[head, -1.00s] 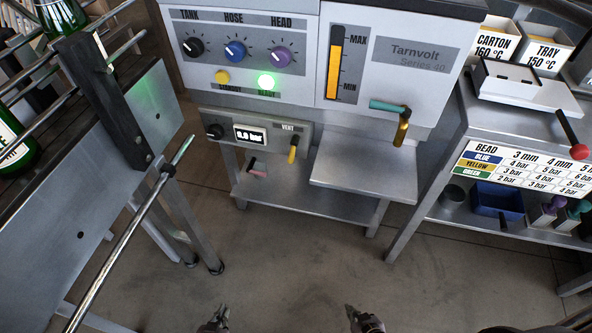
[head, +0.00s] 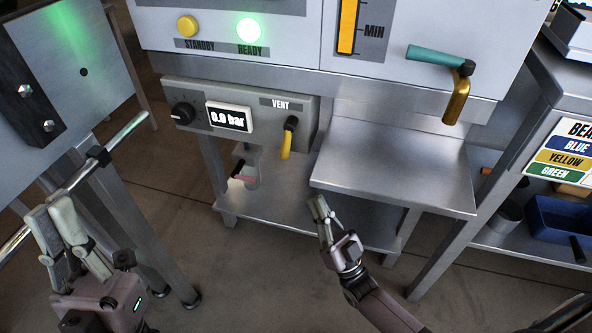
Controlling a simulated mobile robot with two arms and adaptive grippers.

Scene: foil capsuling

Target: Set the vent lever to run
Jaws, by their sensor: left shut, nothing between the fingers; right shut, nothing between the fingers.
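The vent lever (head: 287,138) is a yellow handle on a dark pivot below the VENT label, on the grey regulator box (head: 260,93). It hangs down, tilted slightly to the left at its lower end. The gauge beside it (head: 229,117) reads 0.0 bar. My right gripper (head: 318,206) is shut and empty, below and a little right of the lever, apart from it, in front of the steel shelf. My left gripper (head: 47,213) is shut and empty at the lower left, far from the lever, near the rail.
A black knob (head: 183,113) sits left of the gauge. A steel ledge (head: 392,165) juts out right of the lever, under a brass spout with a teal handle (head: 440,57). A metal rail (head: 105,158) and grey panel stand at the left. The space before the lever is clear.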

